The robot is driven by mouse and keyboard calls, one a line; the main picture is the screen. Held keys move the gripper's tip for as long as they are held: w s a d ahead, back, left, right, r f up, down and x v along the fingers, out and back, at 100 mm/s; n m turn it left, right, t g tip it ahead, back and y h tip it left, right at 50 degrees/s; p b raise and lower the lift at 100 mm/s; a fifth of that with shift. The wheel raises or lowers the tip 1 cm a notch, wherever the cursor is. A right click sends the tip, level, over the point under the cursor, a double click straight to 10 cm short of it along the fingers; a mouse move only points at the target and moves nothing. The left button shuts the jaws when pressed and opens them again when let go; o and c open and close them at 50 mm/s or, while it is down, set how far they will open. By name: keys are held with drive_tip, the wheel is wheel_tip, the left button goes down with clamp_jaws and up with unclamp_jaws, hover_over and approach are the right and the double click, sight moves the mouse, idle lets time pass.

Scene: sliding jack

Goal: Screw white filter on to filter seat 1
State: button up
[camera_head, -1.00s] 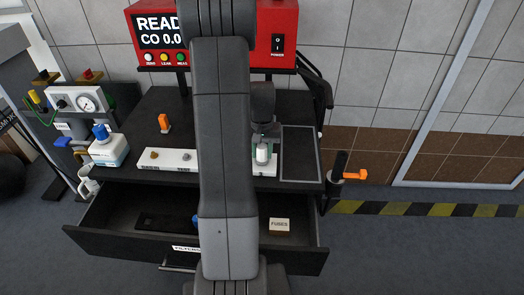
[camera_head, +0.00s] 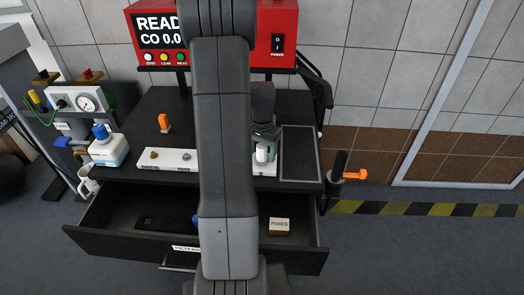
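The white filter (camera_head: 262,153) is a small white cylinder, upright at the right end of the white seat strip (camera_head: 170,159) on the black bench. My gripper (camera_head: 264,143) points down right at the filter, with its fingers at the upper part. The fingers are small and partly hidden, so I cannot tell whether they grip it. A brass fitting (camera_head: 154,155) and a grey fitting (camera_head: 186,156) sit on the strip's left part. My arm hides the strip's middle. I cannot read the seat labels or see the thread under the filter.
An open drawer (camera_head: 110,222) below the bench holds a fuses box (camera_head: 279,226) and a blue item partly behind my arm. A red display unit (camera_head: 277,30) stands behind. An orange-topped part (camera_head: 164,123) stands at left. A framed dark panel (camera_head: 299,155) lies right of my gripper.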

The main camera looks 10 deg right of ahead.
sight(262, 145)
wheel_tip(262, 145, up, 14)
idle(0.6)
drive_tip(key=shift+f, duration=0.1)
wheel_tip(262, 145, down, 14)
drive_tip(key=shift+w+n, duration=0.1)
drive_tip(key=shift+n, duration=2.3)
